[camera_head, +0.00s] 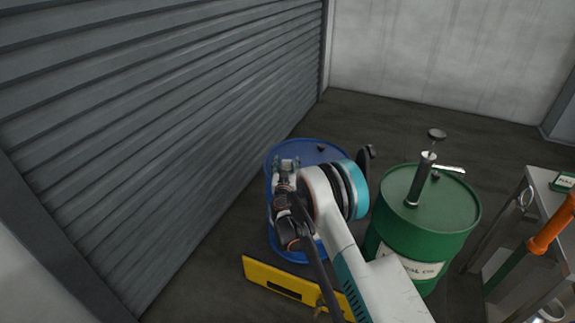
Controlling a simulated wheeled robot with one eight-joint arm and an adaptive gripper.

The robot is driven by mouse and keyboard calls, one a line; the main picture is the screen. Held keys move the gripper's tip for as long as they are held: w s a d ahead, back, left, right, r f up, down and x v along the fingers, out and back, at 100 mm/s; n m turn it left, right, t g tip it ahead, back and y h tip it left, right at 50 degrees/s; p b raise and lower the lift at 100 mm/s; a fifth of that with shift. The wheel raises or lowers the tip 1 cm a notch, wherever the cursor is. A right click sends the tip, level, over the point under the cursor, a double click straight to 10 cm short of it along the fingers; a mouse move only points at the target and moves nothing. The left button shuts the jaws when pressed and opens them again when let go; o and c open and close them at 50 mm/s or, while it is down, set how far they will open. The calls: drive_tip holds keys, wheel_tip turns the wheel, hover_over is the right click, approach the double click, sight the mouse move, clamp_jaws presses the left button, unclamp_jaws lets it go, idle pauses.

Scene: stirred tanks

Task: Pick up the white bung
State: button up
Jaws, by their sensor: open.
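I cannot make out a white bung; my arm and gripper may hide it. A blue drum (312,152) stands below my arm, and its top is partly covered by it. My gripper (287,163) is over the left part of the drum top, with its fingers apart. I cannot tell how high it is above the drum or whether anything lies between its fingers. A small dark fitting (320,147) sits near the far rim of the drum top.
A green drum (440,208) with a hand pump (422,180) stands right of my arm. A grey shutter (170,120) is close on the left. A metal bench (541,185) stands at the right.

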drive_tip(key=shift+s, duration=0.1)
drive_tip(key=c, duration=1.1)
drive_tip(key=shift+r, duration=0.1)
drive_tip(key=shift+c, duration=0.2)
